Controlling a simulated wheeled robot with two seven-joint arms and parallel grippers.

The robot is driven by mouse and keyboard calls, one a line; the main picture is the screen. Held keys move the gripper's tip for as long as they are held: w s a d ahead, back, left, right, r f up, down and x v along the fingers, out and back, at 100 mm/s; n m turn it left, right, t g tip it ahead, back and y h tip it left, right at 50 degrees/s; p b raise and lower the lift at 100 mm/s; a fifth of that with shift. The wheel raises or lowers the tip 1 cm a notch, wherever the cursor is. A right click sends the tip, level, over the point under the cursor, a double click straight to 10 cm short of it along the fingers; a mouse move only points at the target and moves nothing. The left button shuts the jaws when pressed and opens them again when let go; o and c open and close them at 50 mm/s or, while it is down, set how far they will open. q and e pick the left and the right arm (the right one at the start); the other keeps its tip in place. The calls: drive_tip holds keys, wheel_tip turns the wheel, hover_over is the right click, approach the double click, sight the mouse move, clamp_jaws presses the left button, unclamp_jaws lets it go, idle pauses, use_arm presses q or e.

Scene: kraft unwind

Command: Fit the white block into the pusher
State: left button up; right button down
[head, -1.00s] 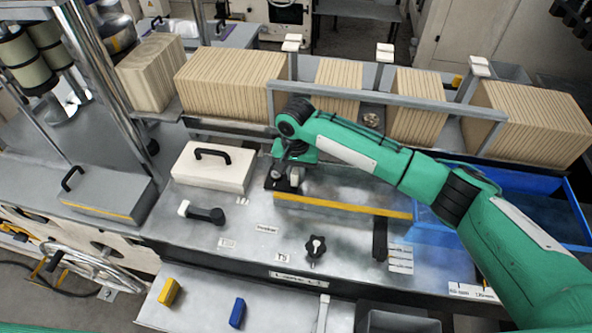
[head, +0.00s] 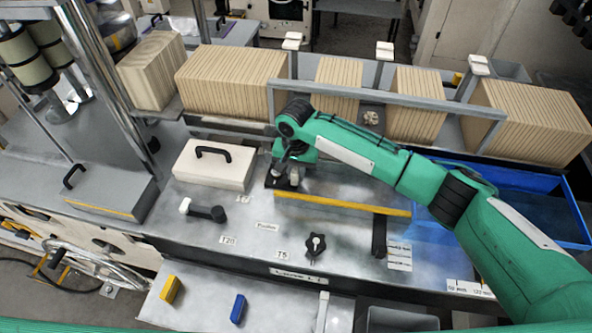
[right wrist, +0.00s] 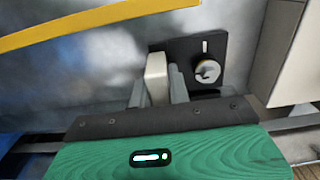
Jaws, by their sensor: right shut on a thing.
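My right gripper (right wrist: 158,92) is shut on the white block (right wrist: 156,76), which stands up between its two grey fingers. In the head view my right gripper (head: 284,180) points down at a small dark plate on the bench. In the right wrist view this black plate (right wrist: 181,48), probably the pusher, has a round metal knob (right wrist: 207,72) and a short white mark. The block overlaps the plate's left edge; I cannot tell whether it is seated in it or just above it. My left gripper is not in view.
A yellow bar (head: 340,204) lies just in front of the gripper. A cream box with a black handle (head: 212,166) stands to its left. A grey rail (head: 390,100) and rows of brown stacks (head: 232,80) run behind. A blue tray (head: 545,205) is at the right.

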drive_tip(key=c, duration=1.3)
unclamp_jaws()
drive_tip(key=shift+o, duration=0.2)
wheel_tip(320, 180, up, 14)
drive_tip(key=b, duration=0.5)
drive_tip(key=shift+f, duration=0.15)
